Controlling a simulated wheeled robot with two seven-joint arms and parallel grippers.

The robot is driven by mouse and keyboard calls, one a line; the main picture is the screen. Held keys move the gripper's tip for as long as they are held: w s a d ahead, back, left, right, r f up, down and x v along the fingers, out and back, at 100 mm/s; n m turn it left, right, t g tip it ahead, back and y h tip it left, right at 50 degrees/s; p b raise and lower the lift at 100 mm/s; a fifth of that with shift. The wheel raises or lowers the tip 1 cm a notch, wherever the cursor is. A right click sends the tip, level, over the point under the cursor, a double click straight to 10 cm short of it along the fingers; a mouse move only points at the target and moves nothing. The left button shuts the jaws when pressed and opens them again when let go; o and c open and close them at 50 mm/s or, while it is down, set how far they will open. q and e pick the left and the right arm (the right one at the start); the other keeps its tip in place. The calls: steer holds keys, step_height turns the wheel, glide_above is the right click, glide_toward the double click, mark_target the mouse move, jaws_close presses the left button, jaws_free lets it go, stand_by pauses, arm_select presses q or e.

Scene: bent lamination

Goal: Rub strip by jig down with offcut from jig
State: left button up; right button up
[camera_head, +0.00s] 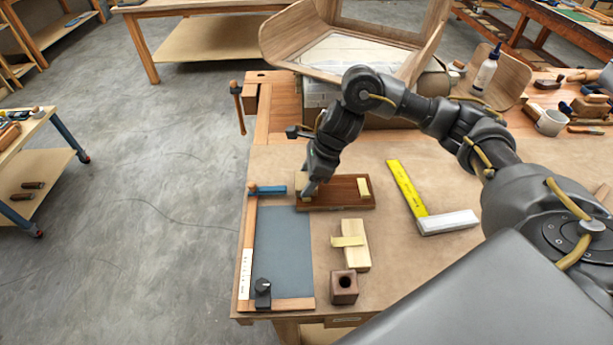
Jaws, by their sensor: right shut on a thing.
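My right gripper (307,192) comes down from the right arm onto the left end of a dark brown wooden board (335,203). It is shut on a small pale piece, mostly hidden by the fingers, which may be the offcut. A pale block (364,188) sits on the board's right end. In front lies a grey panel (284,250) with a wooden edge on its left and a white strip (246,274) along it. A blue clamp (267,190) and a black clamp (263,291) are at its ends. I cannot tell which piece is the jig. My left gripper is not in view.
A pale wood block with a crosspiece (352,255) and a brown block with a hole (344,288) stand right of the panel. A yellow-bladed square (408,190) lies farther right.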

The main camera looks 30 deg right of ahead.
steer(key=shift+d+f, duration=0.1)
steer(key=shift+w+d+b, duration=0.3)
steer(key=shift+w+b, duration=0.2)
steer(key=shift+w, duration=0.15)
steer(key=shift+s+a, duration=0.1)
steer(key=shift+s, duration=0.05)
steer(key=shift+s+a, duration=0.25)
steer(key=shift+s, duration=0.3)
steer(key=shift+w+d, duration=0.3)
steer(key=shift+w, duration=0.45)
